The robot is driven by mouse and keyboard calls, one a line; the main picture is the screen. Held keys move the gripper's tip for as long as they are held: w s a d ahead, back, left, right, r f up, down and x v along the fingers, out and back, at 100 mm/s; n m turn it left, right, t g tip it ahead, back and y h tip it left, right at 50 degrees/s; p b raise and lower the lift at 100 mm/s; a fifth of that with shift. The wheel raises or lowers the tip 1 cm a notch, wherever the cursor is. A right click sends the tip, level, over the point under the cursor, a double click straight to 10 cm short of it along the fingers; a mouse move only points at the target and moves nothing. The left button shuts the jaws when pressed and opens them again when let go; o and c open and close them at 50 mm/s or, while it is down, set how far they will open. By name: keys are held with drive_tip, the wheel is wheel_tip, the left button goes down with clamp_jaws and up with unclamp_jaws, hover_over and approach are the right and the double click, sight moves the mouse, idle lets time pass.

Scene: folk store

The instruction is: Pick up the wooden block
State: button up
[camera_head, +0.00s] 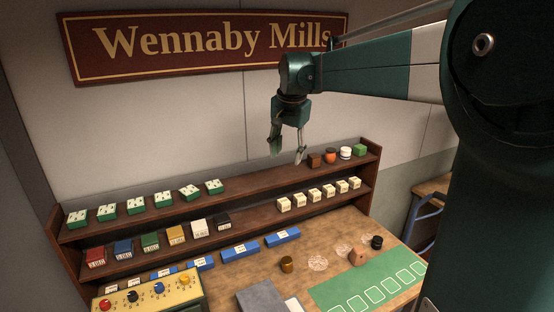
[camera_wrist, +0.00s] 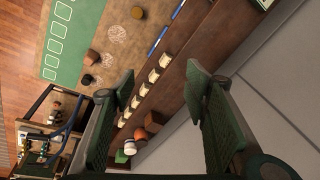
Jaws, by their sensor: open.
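A darker brown cube (camera_head: 314,160) stands on the top shelf, left of an orange-red round object. In the wrist view this dark cube (camera_wrist: 140,134) is near the lower middle. My gripper (camera_head: 286,151) is open and empty in the air, in front of the upper shelf and left of the dark cube. Its fingers (camera_wrist: 160,82) are spread apart in the wrist view, well away from the table block.
The shelf unit (camera_head: 140,226) holds several green, white, coloured and cream boxes. A white jar (camera_head: 346,152) and a green cube (camera_head: 360,150) stand at its right end. A black item (camera_head: 377,242) and a brass-coloured cup (camera_head: 287,264) flank the table block. The green mat (camera_head: 330,291) lies in front.

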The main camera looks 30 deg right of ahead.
drive_tip(key=w+d+f+m+g+p, duration=0.1)
drive_tip(key=w+d+m, duration=0.3)
drive_tip(key=w+d, duration=0.5)
drive_tip(key=m+g, duration=0.1)
drive_tip(key=m, duration=0.2)
hover_over(314, 155)
drive_tip(key=shift+y, duration=0.4)
wheel_tip(314, 155, down, 5)
drive_tip(key=shift+d+r+p, duration=0.1)
drive_tip(key=shift+r+p, duration=0.05)
drive_tip(key=shift+p, duration=0.3)
drive_tip(key=shift+f, duration=1.3)
drive_tip(key=shift+f, duration=0.1)
drive_tip(key=shift+f+p, duration=0.4)
drive_tip(key=shift+f, duration=2.1)
